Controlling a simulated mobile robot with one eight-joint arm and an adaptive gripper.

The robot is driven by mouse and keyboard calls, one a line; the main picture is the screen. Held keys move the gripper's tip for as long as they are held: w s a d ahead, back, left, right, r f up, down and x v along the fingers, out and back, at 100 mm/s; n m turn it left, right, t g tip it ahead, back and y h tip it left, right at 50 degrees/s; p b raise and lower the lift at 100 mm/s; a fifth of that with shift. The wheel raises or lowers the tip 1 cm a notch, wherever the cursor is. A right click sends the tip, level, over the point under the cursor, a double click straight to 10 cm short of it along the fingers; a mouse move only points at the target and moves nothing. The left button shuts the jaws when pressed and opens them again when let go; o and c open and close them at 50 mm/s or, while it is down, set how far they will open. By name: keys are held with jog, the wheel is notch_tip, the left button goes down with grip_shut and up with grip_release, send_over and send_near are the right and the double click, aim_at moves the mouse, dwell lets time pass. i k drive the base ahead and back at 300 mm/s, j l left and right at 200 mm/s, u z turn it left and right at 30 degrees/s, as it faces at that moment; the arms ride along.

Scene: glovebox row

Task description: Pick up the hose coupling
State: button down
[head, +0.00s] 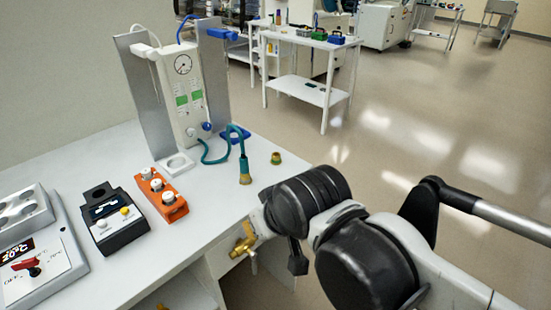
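The hose coupling (245,173) appears to be the brass-coloured end piece of a teal hose (239,134), standing roughly upright on the white bench near its right edge. The hose loops back toward a pale gauge unit (184,92). My arm reaches in from the right, in front of the bench edge. A small dark part hanging under it may belong to my gripper (298,262), but the fingers cannot be made out. It is apart from the coupling, lower and to the right. Whether it is open or shut does not show.
A short brass fitting (276,158) stands right of the coupling. A brass valve (244,242) sticks out at the bench front. An orange block with knobs (160,194), a black device (112,221) and a control box (42,262) stand left. Open floor lies to the right.

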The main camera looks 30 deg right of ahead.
aim_at(243, 160)
jog(key=i+j+z, duration=0.1)
jog(key=j+z, duration=0.6)
jog(key=i, duration=0.05)
